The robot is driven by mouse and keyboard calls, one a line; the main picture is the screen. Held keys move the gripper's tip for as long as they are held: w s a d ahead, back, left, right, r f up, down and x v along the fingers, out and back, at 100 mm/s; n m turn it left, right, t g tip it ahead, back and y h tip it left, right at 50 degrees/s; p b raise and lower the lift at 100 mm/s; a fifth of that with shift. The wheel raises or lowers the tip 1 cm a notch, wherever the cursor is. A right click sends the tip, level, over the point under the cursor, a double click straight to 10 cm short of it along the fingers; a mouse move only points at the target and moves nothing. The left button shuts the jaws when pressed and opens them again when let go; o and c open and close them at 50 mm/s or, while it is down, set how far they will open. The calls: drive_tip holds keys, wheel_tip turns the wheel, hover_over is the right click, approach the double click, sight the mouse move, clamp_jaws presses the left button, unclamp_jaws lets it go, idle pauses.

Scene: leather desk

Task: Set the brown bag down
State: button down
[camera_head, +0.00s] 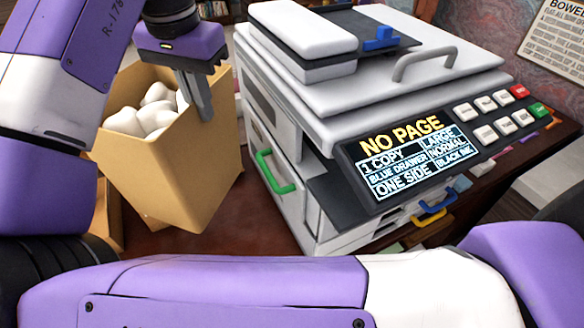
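The brown bag (190,170) is an open paper bag at the left, with several white rounded lumps (152,112) showing in its mouth. It is tilted, its base narrowing down towards the desk. I cannot tell whether its base touches the desk. My gripper (198,102) comes down from above at the bag's upper edge. Its fingers are closed on the rim, with one finger visible in front of the bag wall. The far finger is mostly hidden.
A large white copier (290,120) stands close to the bag's right, with a green handle (275,172) and a lit panel reading "NO PAGE" (415,160). The dark red-brown desk (250,222) shows bare between bag and copier. My purple and white arm crosses the foreground.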

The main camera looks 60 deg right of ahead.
sight(223, 185)
wheel_tip(223, 185, down, 20)
drive_tip(key=shift+r, duration=0.1)
idle(0.6)
drive_tip(key=shift+f+b, duration=0.25)
drive_tip(key=shift+b, duration=0.1)
drive_tip(key=c, duration=1.6)
unclamp_jaws()
drive_tip(key=shift+c, duration=0.2)
